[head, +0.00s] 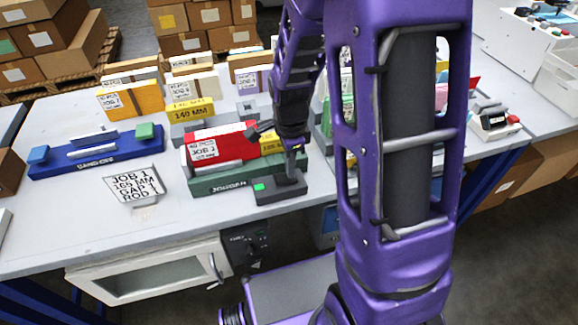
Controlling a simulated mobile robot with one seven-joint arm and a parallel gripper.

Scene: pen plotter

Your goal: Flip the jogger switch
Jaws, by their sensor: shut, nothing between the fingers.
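My gripper (291,172) points down at this box, shut and empty. Its fingertips are at or just above the top of the box; I cannot tell whether they touch. The switch lever itself is hidden or too small to make out.
A sign (134,183) reading "JOB 1, 165 MM, GAP 1, ROD 1" stands at the left front. A blue device (97,154) lies behind it. Several labelled blocks stand behind the jogger, including a yellow one (191,110). The table's front left is clear.

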